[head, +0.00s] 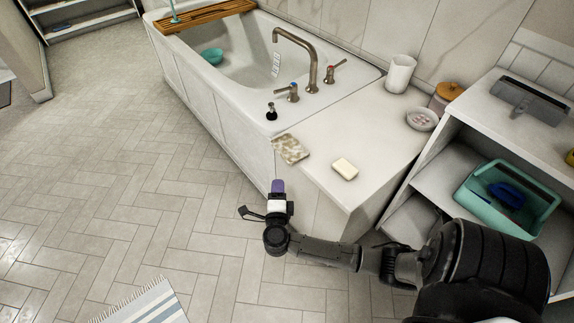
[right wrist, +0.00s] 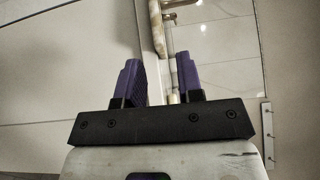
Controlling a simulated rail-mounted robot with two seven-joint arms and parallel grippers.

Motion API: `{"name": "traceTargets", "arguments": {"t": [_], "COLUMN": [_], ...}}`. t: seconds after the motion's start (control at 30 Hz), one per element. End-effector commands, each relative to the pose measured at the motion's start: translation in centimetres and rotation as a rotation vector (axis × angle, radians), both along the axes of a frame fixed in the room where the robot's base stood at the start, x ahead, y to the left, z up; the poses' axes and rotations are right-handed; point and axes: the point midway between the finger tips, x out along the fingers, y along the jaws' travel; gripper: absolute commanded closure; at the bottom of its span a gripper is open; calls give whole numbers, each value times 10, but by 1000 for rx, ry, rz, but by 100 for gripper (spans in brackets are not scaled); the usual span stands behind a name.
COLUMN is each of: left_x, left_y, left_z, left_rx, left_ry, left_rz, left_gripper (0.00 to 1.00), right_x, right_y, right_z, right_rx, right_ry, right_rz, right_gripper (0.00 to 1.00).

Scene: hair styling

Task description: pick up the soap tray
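A flat, rectangular, mottled beige piece (head: 290,149) lies at the front corner of the white tub ledge; it looks like the soap tray. A pale bar of soap (head: 345,168) lies apart from it, to its right. My right gripper (head: 278,186) is just below the mottled piece in the head view, in front of the ledge and apparently not touching it. In the right wrist view its two purple fingers (right wrist: 160,80) are spread with nothing held between them. My left gripper is not in view.
A round pale dish (head: 422,118), a white cup (head: 400,73) and an orange-lidded jar (head: 446,93) stand farther back. The tub faucet (head: 312,70) rises behind the ledge. A shelf with a teal bin (head: 468,200) stands right. The tiled floor (head: 120,190) is open at left.

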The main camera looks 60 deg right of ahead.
Motion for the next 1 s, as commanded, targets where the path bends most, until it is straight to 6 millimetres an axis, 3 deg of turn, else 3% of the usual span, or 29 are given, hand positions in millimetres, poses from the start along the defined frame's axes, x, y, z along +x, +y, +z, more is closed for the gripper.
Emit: {"name": "traceTargets", "arguments": {"t": [0.27,0.8,1.0], "left_x": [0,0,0], "left_y": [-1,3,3], "left_z": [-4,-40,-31], "left_rx": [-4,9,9], "left_ry": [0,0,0], "left_rz": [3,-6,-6], "left_gripper": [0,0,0], "right_x": [-12,13,20], "right_y": [-14,-74,-90], "right_z": [-8,-9,-6], "right_rx": [29,27,31], "right_ry": [11,10,12], "right_rz": [-101,-99,-101], "right_gripper": [66,66,66]}}
